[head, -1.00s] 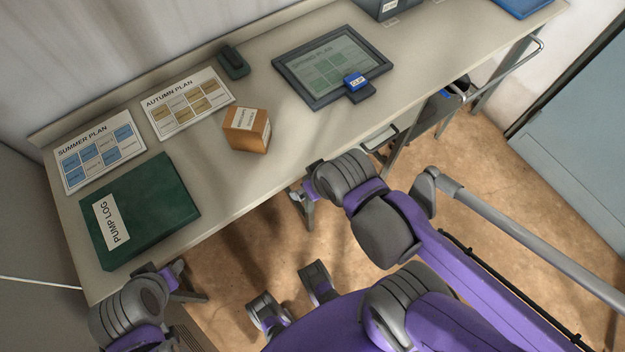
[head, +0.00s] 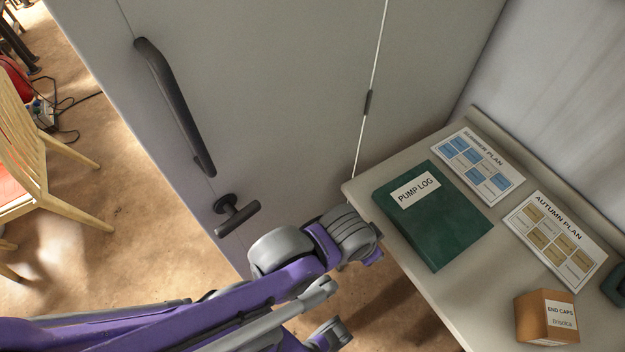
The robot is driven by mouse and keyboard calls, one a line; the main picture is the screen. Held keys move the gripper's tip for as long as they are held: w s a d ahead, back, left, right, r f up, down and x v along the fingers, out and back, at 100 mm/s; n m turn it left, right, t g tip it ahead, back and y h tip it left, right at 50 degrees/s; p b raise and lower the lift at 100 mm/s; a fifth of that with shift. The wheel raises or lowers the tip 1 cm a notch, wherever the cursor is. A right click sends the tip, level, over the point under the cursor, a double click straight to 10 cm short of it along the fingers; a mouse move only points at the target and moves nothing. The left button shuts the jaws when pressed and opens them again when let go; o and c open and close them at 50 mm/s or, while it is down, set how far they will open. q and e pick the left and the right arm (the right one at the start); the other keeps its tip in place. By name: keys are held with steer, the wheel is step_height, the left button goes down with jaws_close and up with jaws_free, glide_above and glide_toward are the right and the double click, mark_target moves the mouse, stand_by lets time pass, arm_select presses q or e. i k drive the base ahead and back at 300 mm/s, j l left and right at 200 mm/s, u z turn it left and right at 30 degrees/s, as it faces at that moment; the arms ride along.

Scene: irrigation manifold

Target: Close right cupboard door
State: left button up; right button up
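A large grey door-like panel (head: 275,90) fills the upper middle of the head view. It has a long dark bar handle (head: 176,110) and a dark T-shaped handle (head: 237,216) below it. A thin bright line runs down its right part, with a small dark hinge-like piece (head: 368,103) on it. I cannot tell whether this is the right cupboard door. My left gripper (head: 372,255) is beside the workbench's near corner, below the panel; its fingers are mostly hidden, so its opening cannot be told. My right gripper is out of view.
The workbench (head: 408,300) on the right carries a green pump log (head: 435,220), a summer plan (head: 478,165), an autumn plan (head: 555,240) and an end caps box (head: 545,318). A wooden chair (head: 40,150) and cables stand left. Brown floor is clear between chair and panel.

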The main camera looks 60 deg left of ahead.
mark_target(240, 103)
steer(key=u, duration=1.6)
steer(key=j+u, duration=0.35)
steer(key=i+l, duration=0.05)
steer(key=l, duration=0.05)
